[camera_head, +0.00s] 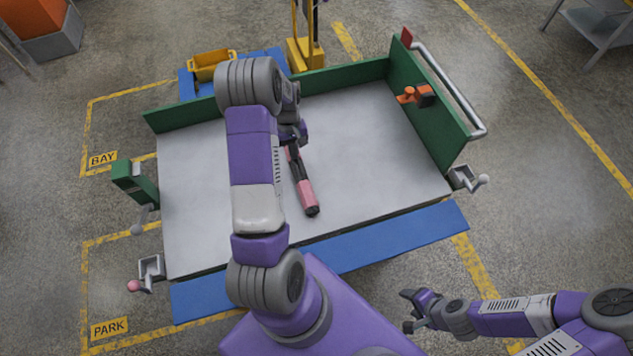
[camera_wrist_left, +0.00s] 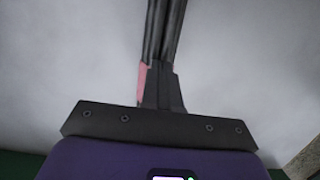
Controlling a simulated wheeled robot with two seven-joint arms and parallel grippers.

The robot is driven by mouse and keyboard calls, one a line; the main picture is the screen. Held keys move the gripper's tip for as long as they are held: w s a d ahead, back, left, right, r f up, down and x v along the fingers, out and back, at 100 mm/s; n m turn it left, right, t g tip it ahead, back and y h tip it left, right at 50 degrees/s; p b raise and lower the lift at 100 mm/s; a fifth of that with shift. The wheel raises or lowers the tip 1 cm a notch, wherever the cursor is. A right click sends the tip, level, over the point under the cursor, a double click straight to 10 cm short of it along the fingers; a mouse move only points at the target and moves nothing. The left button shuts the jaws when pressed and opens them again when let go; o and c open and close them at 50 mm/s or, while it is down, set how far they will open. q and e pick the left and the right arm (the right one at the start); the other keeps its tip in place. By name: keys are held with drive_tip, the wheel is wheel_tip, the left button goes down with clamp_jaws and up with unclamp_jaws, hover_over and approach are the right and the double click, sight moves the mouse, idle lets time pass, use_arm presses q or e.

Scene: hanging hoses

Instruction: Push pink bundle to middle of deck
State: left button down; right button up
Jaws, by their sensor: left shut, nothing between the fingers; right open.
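The pink bundle (camera_head: 308,195) lies on the grey deck (camera_head: 360,150), a little right of my left forearm, with a dark end toward me. Part of it is covered by my left gripper. My left gripper (camera_head: 301,174) is shut and empty, its dark fingers over or along the bundle; I cannot tell if they touch it. In the left wrist view the shut fingers (camera_wrist_left: 165,35) reach across the deck, with a pink strip of the bundle (camera_wrist_left: 142,80) beside their base. My right gripper (camera_head: 413,309) is open and empty, off the deck's near side.
Green walls (camera_head: 425,105) bound the deck at the back and right. An orange fitting (camera_head: 415,95) sits on the right wall. A blue strip (camera_head: 390,238) runs along the near edge. A yellow bin (camera_head: 210,65) stands behind. The deck's right half is clear.

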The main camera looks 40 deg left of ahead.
use_arm(q)
drive_tip(key=shift+a+f, duration=0.25)
drive_tip(key=shift+a, duration=0.4)
drive_tip(key=shift+r, duration=0.15)
drive_tip(key=shift+r+p, duration=0.3)
drive_tip(key=shift+p, duration=0.1)
drive_tip(key=shift+w+a, duration=0.2)
drive_tip(key=shift+a, duration=0.15)
drive_tip(key=shift+r, duration=0.15)
drive_tip(key=w+a, duration=0.2)
drive_tip(key=a, duration=0.1)
drive_tip(key=w+a, duration=0.1)
drive_tip(key=a, duration=0.2)
drive_tip(key=w+a, duration=0.2)
drive_tip(key=a, duration=0.2)
drive_tip(key=shift+w, duration=0.35)
drive_tip(key=shift+r, duration=0.1)
